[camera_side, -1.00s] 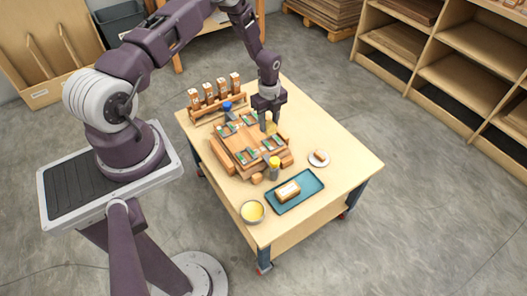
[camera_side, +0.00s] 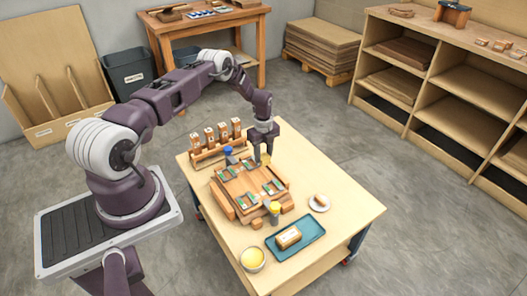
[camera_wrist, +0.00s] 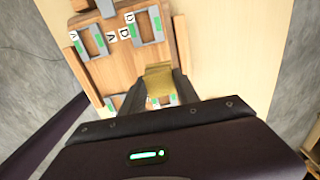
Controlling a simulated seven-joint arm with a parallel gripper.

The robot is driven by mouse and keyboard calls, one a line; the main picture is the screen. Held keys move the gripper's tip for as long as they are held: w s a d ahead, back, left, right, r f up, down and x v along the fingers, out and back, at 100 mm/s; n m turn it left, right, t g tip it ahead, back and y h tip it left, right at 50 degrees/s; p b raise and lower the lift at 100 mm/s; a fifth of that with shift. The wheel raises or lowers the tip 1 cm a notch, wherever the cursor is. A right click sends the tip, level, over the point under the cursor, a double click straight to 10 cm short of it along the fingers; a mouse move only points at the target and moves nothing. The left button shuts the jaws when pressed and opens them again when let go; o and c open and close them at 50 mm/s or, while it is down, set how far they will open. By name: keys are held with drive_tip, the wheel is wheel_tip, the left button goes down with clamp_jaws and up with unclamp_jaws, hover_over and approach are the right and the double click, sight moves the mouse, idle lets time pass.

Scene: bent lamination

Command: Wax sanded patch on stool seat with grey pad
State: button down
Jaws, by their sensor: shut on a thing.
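The wooden stool seat (camera_side: 243,184) lies on the table, with several grey-and-green fittings and letter tags on it. I cannot make out a sanded patch. My gripper (camera_wrist: 159,92) is shut on an olive-yellow pad (camera_wrist: 158,76), which looks yellowish, not grey. The pad also shows in the side view (camera_side: 265,159), near the seat's back right corner. From these views I cannot tell whether it touches the seat. A bowl of pale yellow stuff (camera_side: 253,258) stands at the table's front left. No grey pad is clearly visible.
A blue-green tray (camera_side: 313,229) holds a pale-topped brown block (camera_side: 288,236). A yellow-capped bottle (camera_side: 275,208) stands beside the seat's front. A white dish (camera_side: 320,204) holds a small brown piece. A bottle rack (camera_side: 208,154) stands behind. The table's right side is clear.

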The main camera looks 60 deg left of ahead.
sight(264, 164)
drive_tip(key=shift+s+f, duration=0.1)
drive_tip(key=shift+f, duration=3.25)
drive_tip(key=shift+s, duration=0.8)
drive_tip(key=shift+s+r, duration=0.1)
drive_tip(key=shift+s, duration=1)
drive_tip(key=shift+s+r, duration=0.25)
drive_tip(key=shift+s, duration=0.9)
drive_tip(key=shift+s+r, duration=0.25)
drive_tip(key=shift+s, duration=3.55)
drive_tip(key=shift+w+d, duration=0.15)
drive_tip(key=shift+w, duration=6.6)
drive_tip(key=shift+w+d, duration=0.15)
drive_tip(key=shift+d, duration=0.15)
drive_tip(key=shift+s+a, duration=0.2)
drive_tip(key=shift+s, duration=6.65)
drive_tip(key=shift+w, duration=6.15)
drive_tip(key=shift+w+d, duration=0.2)
drive_tip(key=shift+w, duration=0.5)
drive_tip(key=shift+a+r, duration=0.1)
drive_tip(key=shift+r, duration=0.3)
drive_tip(key=shift+w+a+f, duration=0.1)
drive_tip(key=shift+a+f, duration=0.05)
drive_tip(key=shift+r, duration=3)
